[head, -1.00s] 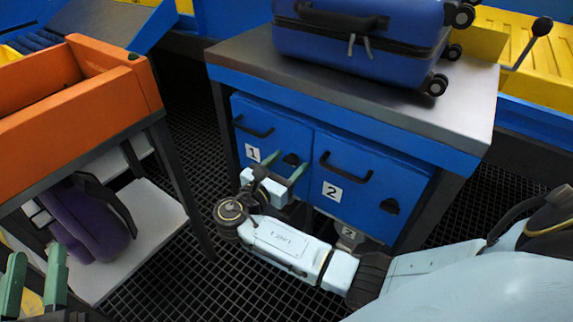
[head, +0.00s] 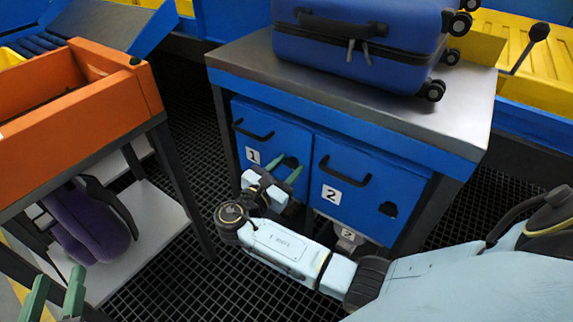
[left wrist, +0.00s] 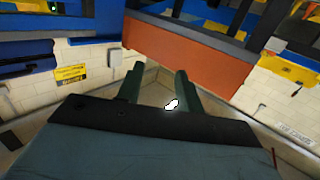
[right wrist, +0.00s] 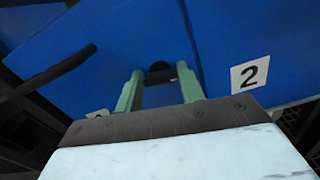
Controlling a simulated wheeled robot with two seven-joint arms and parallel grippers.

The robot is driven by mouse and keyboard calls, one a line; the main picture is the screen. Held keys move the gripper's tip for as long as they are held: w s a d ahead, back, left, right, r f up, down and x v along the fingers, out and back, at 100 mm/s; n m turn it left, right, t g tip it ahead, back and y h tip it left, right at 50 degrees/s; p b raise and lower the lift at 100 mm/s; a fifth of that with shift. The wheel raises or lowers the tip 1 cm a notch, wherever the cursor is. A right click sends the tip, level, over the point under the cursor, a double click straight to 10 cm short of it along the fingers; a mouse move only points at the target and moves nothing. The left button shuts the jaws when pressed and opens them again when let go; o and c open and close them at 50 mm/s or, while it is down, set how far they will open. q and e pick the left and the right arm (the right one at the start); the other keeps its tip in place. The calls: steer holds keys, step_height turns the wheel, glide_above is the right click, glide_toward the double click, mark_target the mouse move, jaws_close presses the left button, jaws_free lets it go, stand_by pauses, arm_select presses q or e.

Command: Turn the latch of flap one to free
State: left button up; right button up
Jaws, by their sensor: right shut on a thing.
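Flap one (head: 262,133) is a blue panel with a black bar handle and a label "1", closed under the bench top. Its small dark latch (head: 291,162) sits near its right edge, and it also shows in the right wrist view (right wrist: 160,70). My right gripper (head: 283,170) has its green fingers on either side of the latch and is shut on it. The fingers partly hide the latch, so its exact angle is hard to tell. My left gripper (head: 55,292) is open and empty at the lower left, far from the flaps.
Flap two (head: 335,205) with its own dark latch (head: 388,209) is beside flap one, closed. A blue suitcase (head: 350,55) stands on the bench top (head: 240,60). An orange bin (head: 100,115) is on the left stand, with a purple bag (head: 88,225) on its lower shelf.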

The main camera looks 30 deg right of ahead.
steer(key=m+p, duration=0.1)
steer(key=m, duration=0.2)
steer(key=shift+m, duration=1.2)
arm_select(q)
step_height(320, 180, down, 6)
steer(key=s+a+g+y, duration=0.2)
steer(key=g, duration=0.2)
arm_select(e)
steer(key=shift+s+m, duration=0.1)
steer(key=shift+m, duration=0.8)
steer(key=shift+f+m, duration=0.1)
steer(key=shift+m, duration=1.3)
steer(key=m+b, duration=0.2)
steer(key=m, duration=0.3)
steer(key=shift+f, duration=0.1)
arm_select(q)
step_height(320, 180, up, 11)
steer(key=w+d+t+h, duration=0.1)
steer(key=d+t+h, duration=0.1)
steer(key=t, duration=0.5)
steer(key=shift+w+d+r+t+h+b, duration=0.2)
steer(key=shift+d+t+h+b, duration=0.15)
steer(key=shift+h, duration=0.25)
arm_select(e)
steer(key=shift+m, duration=0.7)
